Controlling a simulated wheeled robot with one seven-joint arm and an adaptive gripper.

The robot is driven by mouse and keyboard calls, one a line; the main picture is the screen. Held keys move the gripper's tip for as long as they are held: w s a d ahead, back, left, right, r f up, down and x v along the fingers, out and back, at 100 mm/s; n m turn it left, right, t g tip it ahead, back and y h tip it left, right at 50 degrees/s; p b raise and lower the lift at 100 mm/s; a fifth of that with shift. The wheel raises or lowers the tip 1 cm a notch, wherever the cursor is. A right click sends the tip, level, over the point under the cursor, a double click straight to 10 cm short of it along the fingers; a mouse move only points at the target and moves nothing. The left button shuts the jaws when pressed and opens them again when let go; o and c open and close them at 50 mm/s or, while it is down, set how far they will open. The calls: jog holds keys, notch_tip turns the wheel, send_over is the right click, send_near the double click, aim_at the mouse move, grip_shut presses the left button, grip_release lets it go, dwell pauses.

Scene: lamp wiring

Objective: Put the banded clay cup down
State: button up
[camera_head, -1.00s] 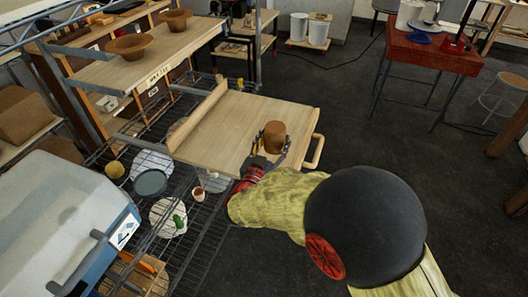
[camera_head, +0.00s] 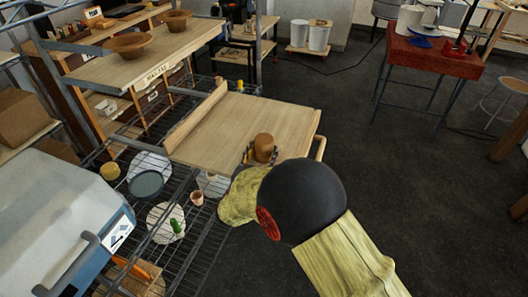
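The brown clay cup (camera_head: 264,142) is upright over the front part of a pale wooden board (camera_head: 225,130) with a raised edge and a handle. Its bands are too small to make out. My gripper (camera_head: 262,156) has a finger on each side of the lower cup and appears shut on it. My own arm hides part of the gripper from this side. Whether the cup's base touches the board or hangs just above it cannot be told.
A wire rack (camera_head: 190,225) below the board holds plates and small pots. A shelf (camera_head: 140,65) at upper left bears two brown bowls (camera_head: 130,45). A red table (camera_head: 430,52) stands at upper right. The board behind the cup is clear.

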jog(key=shift+f+b, duration=0.1)
jog(key=shift+b, duration=0.2)
jog(key=o, duration=1.5)
jog(key=shift+r+p, duration=0.2)
jog(key=shift+p, duration=0.1)
